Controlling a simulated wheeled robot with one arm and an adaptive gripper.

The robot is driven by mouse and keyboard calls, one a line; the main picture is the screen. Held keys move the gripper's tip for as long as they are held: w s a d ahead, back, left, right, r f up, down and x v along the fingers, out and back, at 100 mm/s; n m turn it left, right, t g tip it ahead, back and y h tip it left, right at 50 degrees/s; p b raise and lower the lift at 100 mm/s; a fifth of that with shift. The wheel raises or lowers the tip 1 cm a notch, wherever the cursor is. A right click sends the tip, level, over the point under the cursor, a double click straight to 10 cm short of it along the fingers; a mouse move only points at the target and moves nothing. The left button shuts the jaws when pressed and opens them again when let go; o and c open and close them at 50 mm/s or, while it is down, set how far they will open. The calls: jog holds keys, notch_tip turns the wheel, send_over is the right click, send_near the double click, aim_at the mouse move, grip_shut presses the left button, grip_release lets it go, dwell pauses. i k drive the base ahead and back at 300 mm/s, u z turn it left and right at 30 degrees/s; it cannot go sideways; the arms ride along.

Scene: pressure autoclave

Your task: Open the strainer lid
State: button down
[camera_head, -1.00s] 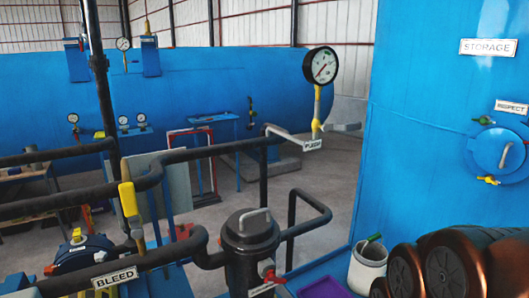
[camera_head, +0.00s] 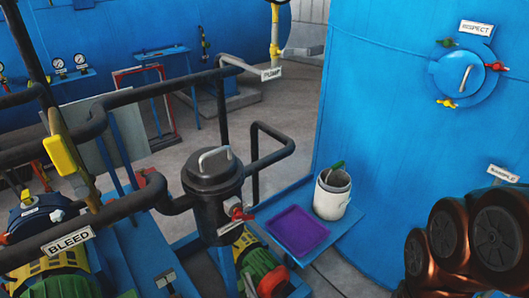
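The strainer is a dark upright cylinder (camera_head: 212,212) set into the black piping, left of the picture's middle. Its round dark lid (camera_head: 190,177) sits on top and looks closed, with a grey bar handle (camera_head: 215,152) on it. A small valve with a red handle (camera_head: 240,213) is on the strainer's right side. My gripper is not in view; only copper and black links of my arm show at the lower right, well to the right of the strainer.
A purple tray (camera_head: 297,236) and a white bucket (camera_head: 332,200) stand right of the strainer on a blue platform. A blue tank (camera_head: 385,110) with a round hatch (camera_head: 452,77) rises at right. Black pipes, a yellow lever (camera_head: 61,142) and the BLEED sign (camera_head: 68,240) are left.

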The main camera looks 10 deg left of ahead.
aim_at(210, 170)
jog(key=z, duration=0.55)
jog(key=k, duration=1.15)
jog(key=u, duration=1.8)
jog(key=i, duration=0.5)
jog(key=u, duration=0.05)
